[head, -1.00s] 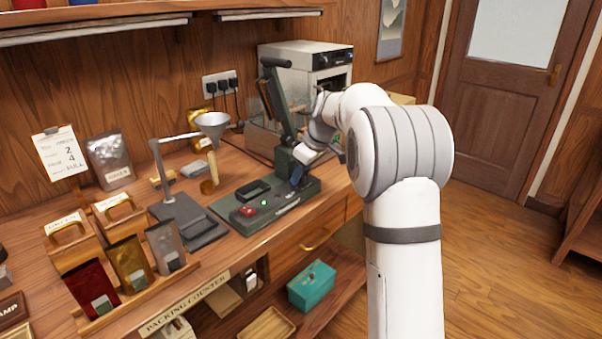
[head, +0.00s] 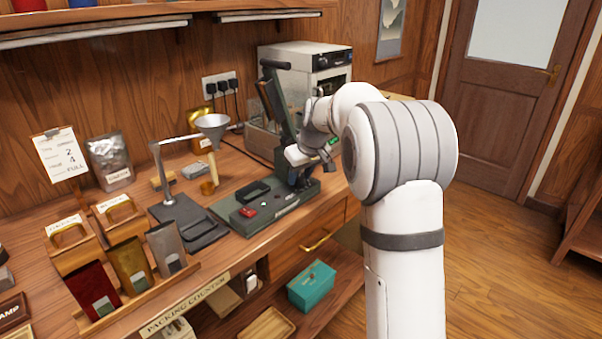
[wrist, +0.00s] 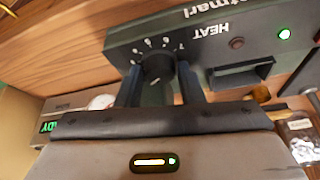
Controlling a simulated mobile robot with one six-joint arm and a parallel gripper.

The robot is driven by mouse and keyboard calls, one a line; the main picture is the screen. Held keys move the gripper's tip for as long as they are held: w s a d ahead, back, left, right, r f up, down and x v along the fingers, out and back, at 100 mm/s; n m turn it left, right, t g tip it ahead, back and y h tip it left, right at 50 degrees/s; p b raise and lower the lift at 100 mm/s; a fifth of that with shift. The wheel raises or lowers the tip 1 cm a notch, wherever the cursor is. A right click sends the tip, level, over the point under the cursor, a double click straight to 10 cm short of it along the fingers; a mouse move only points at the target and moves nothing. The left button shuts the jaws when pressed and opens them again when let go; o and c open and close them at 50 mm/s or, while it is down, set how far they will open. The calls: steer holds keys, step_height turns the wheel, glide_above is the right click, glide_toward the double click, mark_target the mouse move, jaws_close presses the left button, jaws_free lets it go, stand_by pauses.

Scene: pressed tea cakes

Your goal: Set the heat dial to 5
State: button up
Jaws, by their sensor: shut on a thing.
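The heat dial (wrist: 158,67) is a round black knob on the dark green sealer's front panel, with white marks around it and an upside-down HEAT label beside it in the wrist view. My gripper (wrist: 160,80) is shut on the dial, one finger on each side of it. The number the dial points to cannot be read. In the head view my gripper (head: 301,180) is down at the right end of the sealer (head: 282,210) and hides the dial.
The sealer's raised lever arm (head: 279,105) stands close behind my gripper. A small lit lamp (wrist: 284,35) shows on the panel. A scale (head: 190,222) and a funnel (head: 211,125) stand to the left. An oven-like appliance (head: 305,60) is behind.

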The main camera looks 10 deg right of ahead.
steer(key=m+h, duration=0.1)
steer(key=m, duration=0.1)
steer(key=m+p, duration=0.1)
steer(key=m, duration=0.1)
steer(key=shift+a+r+m+h, duration=0.1)
steer(key=shift+a+m+h, duration=0.1)
steer(key=shift+m+h, duration=0.15)
steer(key=m+h, duration=0.2)
steer(key=m, duration=0.3)
steer(key=shift+a, duration=0.1)
steer(key=m+h, duration=0.1)
steer(key=m, duration=0.1)
steer(key=m+g+h, duration=0.1)
steer(key=m, duration=0.2)
steer(key=shift+w+a+m, duration=0.1)
steer(key=shift+w+m, duration=0.05)
steer(key=shift+m, duration=0.2)
steer(key=shift+w+m+g+p, duration=0.1)
steer(key=shift+m+g+p, duration=0.8)
steer(key=shift+m, duration=1.4)
steer(key=shift+g+h, duration=0.25)
steer(key=shift+g, duration=0.05)
steer(key=o, duration=1)
